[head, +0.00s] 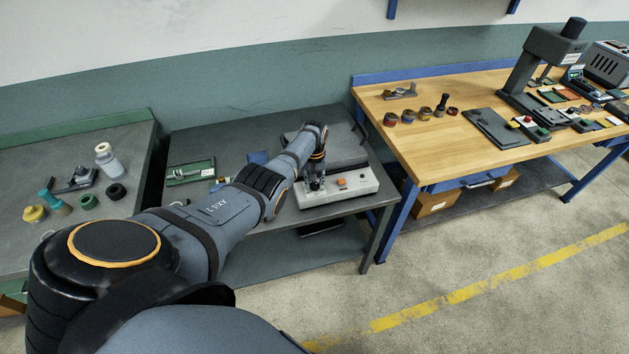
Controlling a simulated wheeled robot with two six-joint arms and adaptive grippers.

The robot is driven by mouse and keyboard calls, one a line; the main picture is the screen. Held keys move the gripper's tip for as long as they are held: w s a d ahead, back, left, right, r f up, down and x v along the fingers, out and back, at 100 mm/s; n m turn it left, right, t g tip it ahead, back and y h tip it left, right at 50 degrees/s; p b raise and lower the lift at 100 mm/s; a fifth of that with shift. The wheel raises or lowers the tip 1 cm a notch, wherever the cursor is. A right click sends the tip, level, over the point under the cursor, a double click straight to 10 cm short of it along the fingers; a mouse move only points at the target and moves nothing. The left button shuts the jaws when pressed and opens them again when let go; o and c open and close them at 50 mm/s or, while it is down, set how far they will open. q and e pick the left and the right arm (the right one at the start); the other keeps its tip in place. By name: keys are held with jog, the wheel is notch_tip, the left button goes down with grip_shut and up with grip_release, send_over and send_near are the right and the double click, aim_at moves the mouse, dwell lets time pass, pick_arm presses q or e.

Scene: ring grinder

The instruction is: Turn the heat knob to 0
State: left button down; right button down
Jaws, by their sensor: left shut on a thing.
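A hot-plate-like device (352,192) with a light grey control front and a dark flat top stands on the dark grey table. Its front carries an orange switch (341,183). My left arm reaches across from the lower left. My left gripper (316,185) points down at the left part of the control front and is shut on what seems to be the heat knob. The fingers hide the knob, so its setting and marks cannot be read. My right gripper is not in view.
A green tray (190,172) with a metal part lies left of the device. The left table holds a white bottle (106,160) and several small containers. A wooden-topped bench (425,150) with a press (545,70) stands right. Floor is free in front.

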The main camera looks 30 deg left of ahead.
aim_at(314, 184)
pick_arm(q)
jog(key=n, duration=0.5)
jog(key=shift+n, duration=0.4)
dwell(0.3)
jog(key=c, duration=1)
grip_release()
jog(key=shift+r, duration=0.1)
notch_tip(314, 184, up, 12)
jog(key=shift+f, duration=0.1)
